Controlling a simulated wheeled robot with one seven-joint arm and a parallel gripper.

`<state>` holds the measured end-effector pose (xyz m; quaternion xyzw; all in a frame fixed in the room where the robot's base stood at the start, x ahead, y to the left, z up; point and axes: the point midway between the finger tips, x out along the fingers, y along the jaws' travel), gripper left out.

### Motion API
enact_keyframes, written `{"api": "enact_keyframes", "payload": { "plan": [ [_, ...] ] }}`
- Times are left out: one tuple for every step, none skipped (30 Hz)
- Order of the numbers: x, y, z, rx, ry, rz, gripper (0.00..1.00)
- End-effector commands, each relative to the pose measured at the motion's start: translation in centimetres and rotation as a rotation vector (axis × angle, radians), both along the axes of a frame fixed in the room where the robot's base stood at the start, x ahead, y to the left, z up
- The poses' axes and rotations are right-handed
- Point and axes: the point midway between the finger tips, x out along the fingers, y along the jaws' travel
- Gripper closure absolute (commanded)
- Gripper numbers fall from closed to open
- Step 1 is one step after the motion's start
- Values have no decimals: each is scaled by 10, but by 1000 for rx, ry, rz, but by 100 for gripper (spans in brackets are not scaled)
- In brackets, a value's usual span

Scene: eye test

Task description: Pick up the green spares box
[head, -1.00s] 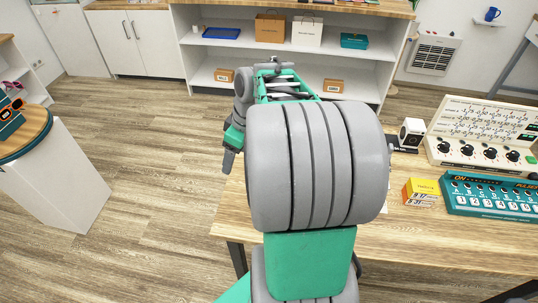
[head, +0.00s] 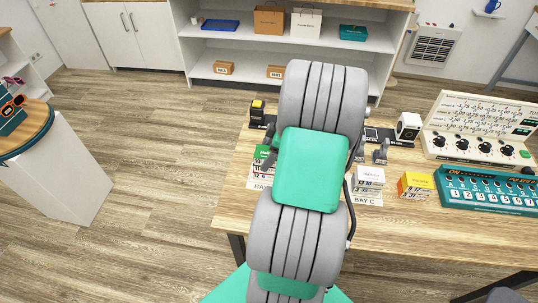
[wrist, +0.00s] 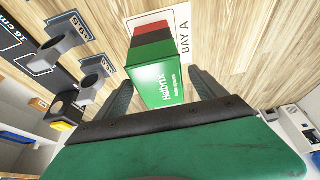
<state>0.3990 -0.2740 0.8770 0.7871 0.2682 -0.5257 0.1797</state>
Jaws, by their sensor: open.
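The green spares box (wrist: 158,82), with white lettering that reads Halbrix, shows between and just beyond my fingers in the wrist view. A red band and a black band show behind it, by the BAY A label (wrist: 184,32). In the head view the green box (head: 262,152) is partly covered by my arm, with red and dark layers under it. My gripper (wrist: 163,90) is open, with one finger to each side of the green box. I cannot tell whether the fingers touch it. In the head view my arm hides most of the gripper.
Grey stands (wrist: 66,36) are left of the box in the wrist view. A black and yellow item (head: 256,111) is behind it. To the right are a grey-white box (head: 368,178) at BAY C, a yellow box (head: 415,185) and a teal panel (head: 487,192). The table's front is clear.

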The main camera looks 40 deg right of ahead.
Motion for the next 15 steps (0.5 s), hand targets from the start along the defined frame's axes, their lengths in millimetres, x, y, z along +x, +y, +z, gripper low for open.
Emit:
{"api": "enact_keyframes", "payload": {
  "plan": [
    [0, 0, 0, 0, 0, 0, 20],
    [0, 0, 0, 0, 0, 0, 22],
    [0, 0, 0, 0, 0, 0, 26],
    [0, 0, 0, 0, 0, 0, 28],
    [0, 0, 0, 0, 0, 0, 31],
    [0, 0, 0, 0, 0, 0, 34],
    [0, 0, 0, 0, 0, 0, 36],
    [0, 0, 0, 0, 0, -1, 39],
    [0, 0, 0, 0, 0, -1, 42],
    [0, 0, 0, 0, 0, 0, 45],
    [0, 0, 0, 0, 0, -1, 47],
    [0, 0, 0, 0, 0, -1, 50],
    [0, 0, 0, 0, 0, -1, 53],
    [0, 0, 0, 0, 0, 0, 55],
    [0, 0, 0, 0, 0, -1, 58]
  ]
}}
